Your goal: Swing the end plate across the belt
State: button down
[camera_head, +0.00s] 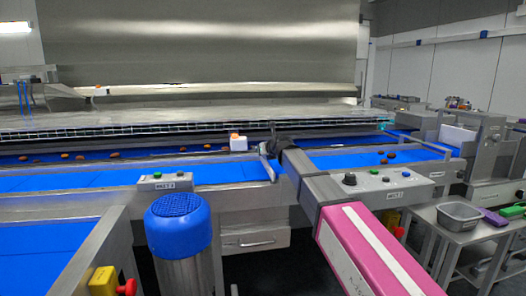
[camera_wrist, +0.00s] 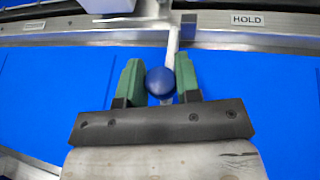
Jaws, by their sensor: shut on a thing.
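My gripper (camera_wrist: 160,84) is shut on a round blue knob (camera_wrist: 160,80), its green fingers on either side. A narrow metal bar, which looks like the end plate (camera_wrist: 172,42), runs from the knob to the far rail in the wrist view. In the head view my gripper (camera_head: 272,150) is over the blue belt (camera_head: 225,172), and a metal piece beside it (camera_head: 267,167) lies across the belt; my arm hides part of it. A HOLD label (camera_wrist: 247,18) is on the rail to the right of the bar. The label at left (camera_wrist: 35,26) is unreadable.
A white block with an orange top (camera_head: 238,143) stands at the belt's back edge, near my gripper. A blue-capped cylinder (camera_head: 180,225) stands in front.

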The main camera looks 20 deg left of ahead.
jog(key=shift+d, duration=0.2)
jog(key=c, duration=0.8)
grip_release()
jog(key=shift+w, duration=0.1)
jog(key=v, duration=1)
jog(key=shift+s+d, duration=0.2)
jog(key=shift+s, duration=0.1)
jog(key=shift+r, duration=0.1)
jog(key=shift+d, duration=0.1)
